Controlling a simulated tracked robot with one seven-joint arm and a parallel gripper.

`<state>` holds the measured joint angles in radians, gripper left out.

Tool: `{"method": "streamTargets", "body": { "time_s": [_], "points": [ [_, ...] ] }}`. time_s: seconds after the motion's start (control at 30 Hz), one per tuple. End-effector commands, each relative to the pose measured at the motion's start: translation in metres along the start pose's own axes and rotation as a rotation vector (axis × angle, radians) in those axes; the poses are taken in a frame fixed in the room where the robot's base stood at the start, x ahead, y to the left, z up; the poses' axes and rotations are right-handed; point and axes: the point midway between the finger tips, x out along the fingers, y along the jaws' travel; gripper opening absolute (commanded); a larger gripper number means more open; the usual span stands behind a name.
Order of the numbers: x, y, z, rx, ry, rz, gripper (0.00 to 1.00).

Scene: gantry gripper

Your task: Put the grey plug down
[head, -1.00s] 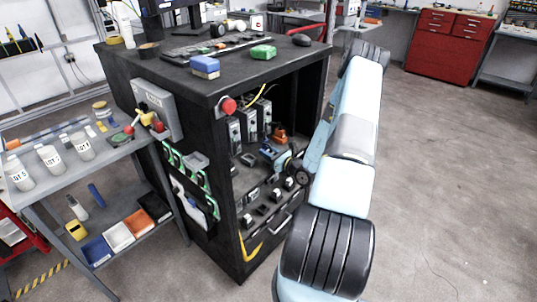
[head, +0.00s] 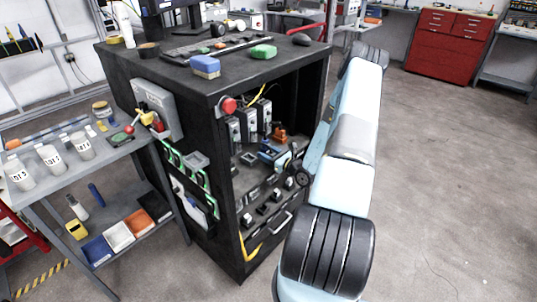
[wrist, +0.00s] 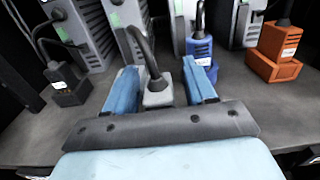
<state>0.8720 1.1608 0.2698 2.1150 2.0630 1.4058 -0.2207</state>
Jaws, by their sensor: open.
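The grey plug (wrist: 158,92), with a dark cable rising from its top, is between the two blue fingers of my gripper (wrist: 160,80) in the wrist view. The fingers are open on either side of it. The plug appears to stand upright on the dark shelf (wrist: 235,110), but its lower part is hidden by my gripper. In the head view, my gripper (head: 272,153) is inside the black cabinet; the grey plug cannot be made out there.
A blue plug (wrist: 201,50) and an orange plug (wrist: 275,55) stand to the right in the wrist view. A black plug (wrist: 70,88) stands at left. Grey modules (wrist: 85,30) line the back. The cabinet (head: 185,85) encloses the shelf.

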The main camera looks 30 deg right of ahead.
Motion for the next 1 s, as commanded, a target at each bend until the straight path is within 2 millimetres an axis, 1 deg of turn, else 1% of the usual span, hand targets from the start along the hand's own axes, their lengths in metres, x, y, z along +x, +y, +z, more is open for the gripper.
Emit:
{"method": "streamTargets", "body": {
  "time_s": [0.17, 0.4, 0.6, 0.7, 0.8, 1.0],
  "points": [
    [-0.022, -0.001, 0.000, 0.000, 0.001, -0.003, 0.55],
    [-0.069, -0.001, 0.000, 0.002, 0.001, -0.004, 0.55],
    [-0.101, -0.001, 0.000, 0.000, 0.000, -0.003, 0.55],
    [-0.112, -0.001, 0.000, 0.000, 0.001, -0.002, 0.55],
    [-0.117, -0.001, 0.000, 0.000, 0.001, -0.002, 0.55],
    [-0.120, 0.000, 0.000, 0.000, 0.000, -0.001, 0.55]
  ]
}}
